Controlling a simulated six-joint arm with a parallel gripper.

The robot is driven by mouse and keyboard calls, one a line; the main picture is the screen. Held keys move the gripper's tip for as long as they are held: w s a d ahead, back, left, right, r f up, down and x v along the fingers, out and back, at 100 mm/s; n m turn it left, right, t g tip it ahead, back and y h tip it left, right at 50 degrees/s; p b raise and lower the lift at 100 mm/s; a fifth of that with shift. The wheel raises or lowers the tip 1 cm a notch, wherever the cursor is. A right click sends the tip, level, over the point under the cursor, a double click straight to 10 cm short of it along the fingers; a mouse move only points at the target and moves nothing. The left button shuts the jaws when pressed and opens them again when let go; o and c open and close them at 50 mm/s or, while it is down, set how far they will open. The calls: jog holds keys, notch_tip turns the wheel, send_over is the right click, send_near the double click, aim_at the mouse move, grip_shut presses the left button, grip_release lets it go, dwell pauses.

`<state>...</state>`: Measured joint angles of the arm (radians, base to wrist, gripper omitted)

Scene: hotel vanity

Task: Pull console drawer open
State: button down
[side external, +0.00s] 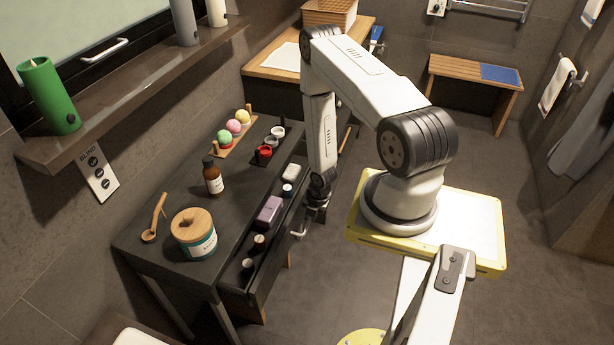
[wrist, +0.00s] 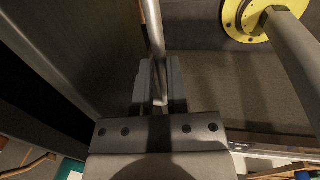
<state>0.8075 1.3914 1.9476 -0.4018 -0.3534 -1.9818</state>
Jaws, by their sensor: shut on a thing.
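The dark console (side external: 185,190) stands against the left wall in the side view. Its drawer (side external: 264,282) is pulled partly out on the side facing my arm, and its inside shows. A purple box, a white item and several small capped containers lie in it. My gripper (side external: 314,212) is at the drawer's front, pointing down, shut on the metal drawer handle (side external: 300,232). In the wrist view the handle bar (wrist: 153,30) runs between the fingers of my gripper (wrist: 159,88). The fingers hide part of the bar.
On the console top are a wooden-lidded jar (side external: 194,235), a brown bottle (side external: 213,176), a wooden scoop (side external: 156,217), colored balls on a wooden tray and small cups. The yellow-edged base platform (side external: 475,262) stands to the right, with open floor between.

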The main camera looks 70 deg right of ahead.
jog(key=s, duration=0.5)
jog(key=shift+d, duration=0.1)
dwell(0.4)
jog(key=c, duration=0.6)
grip_release()
jog(key=shift+c, duration=0.2)
jog(key=shift+r, duration=0.1)
notch_tip(320, 180, up, 8)
jog(key=s, duration=0.1)
jog(key=shift+s+f, duration=0.2)
jog(key=shift+f, duration=0.05)
jog(key=shift+c, duration=0.3)
